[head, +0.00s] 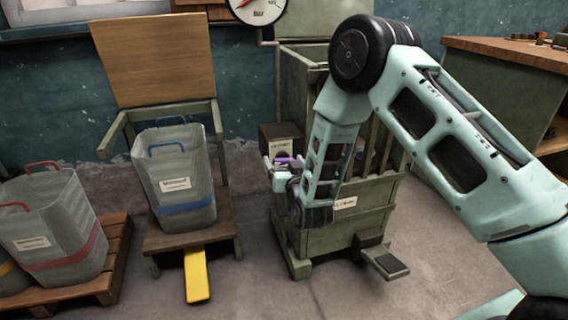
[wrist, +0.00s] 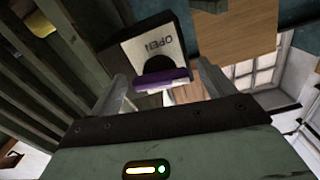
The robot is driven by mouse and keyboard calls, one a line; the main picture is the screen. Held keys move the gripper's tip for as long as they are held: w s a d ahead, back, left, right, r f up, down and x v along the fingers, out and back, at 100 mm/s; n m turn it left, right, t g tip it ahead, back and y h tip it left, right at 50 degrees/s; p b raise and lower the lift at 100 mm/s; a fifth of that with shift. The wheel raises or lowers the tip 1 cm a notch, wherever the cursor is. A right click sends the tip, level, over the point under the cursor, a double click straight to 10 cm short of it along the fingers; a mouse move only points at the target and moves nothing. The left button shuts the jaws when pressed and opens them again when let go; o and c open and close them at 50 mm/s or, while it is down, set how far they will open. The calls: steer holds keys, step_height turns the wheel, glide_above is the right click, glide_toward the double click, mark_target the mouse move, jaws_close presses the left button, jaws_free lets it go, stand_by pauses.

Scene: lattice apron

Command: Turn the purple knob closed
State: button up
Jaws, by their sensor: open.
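The purple knob (wrist: 162,79) is a bar across a dark round hub on a pale plate (wrist: 135,50). Dark letters on the plate seem to read "OPEN". My gripper (wrist: 163,72) is open, with one pale finger on each side of the knob in the wrist view. I cannot tell whether either finger touches it. In the head view a small bit of the purple knob (head: 283,159) shows just above my gripper (head: 281,166), on a small dark box (head: 280,134). My gripper and wrist hide the rest of the knob there.
A green slatted crate-like frame (head: 330,240) stands right behind my wrist. A grey bin with a blue band (head: 185,190) sits on a wooden chair to the left, above a yellow pedal (head: 196,275). A workbench (head: 500,50) is at the right. A dial gauge (head: 257,8) hangs above.

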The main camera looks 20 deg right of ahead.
steer(key=shift+w, duration=0.45)
steer(key=c, duration=1)
